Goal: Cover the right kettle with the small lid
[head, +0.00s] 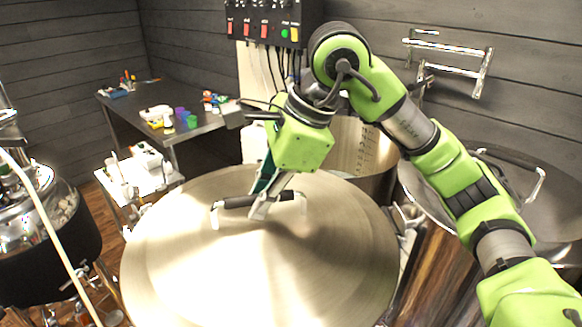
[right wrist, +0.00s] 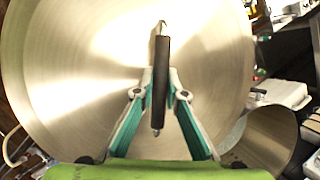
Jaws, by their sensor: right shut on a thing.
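A wide round steel lid (head: 260,265) with a dark bar handle (head: 255,201) fills the lower middle of the head view. My right gripper (head: 262,207) is shut on that handle from above. In the right wrist view, the fingertips (right wrist: 159,92) close on both sides of the handle, with the lid (right wrist: 75,60) behind. I cannot tell whether the lid hangs free or rests on something below. An open steel kettle (head: 370,143) with inside markings stands behind it, partly hidden. At the right, a wide kettle (head: 440,265) shows a grey top with a bar handle, partly behind my right arm.
A dark table (head: 185,130) with small coloured items stands at the back left. A small white stand (head: 140,185) is before it. A dark vessel with fittings (head: 40,240) is at the far left. A control box (head: 265,22) and a rail (head: 450,70) are on the wall.

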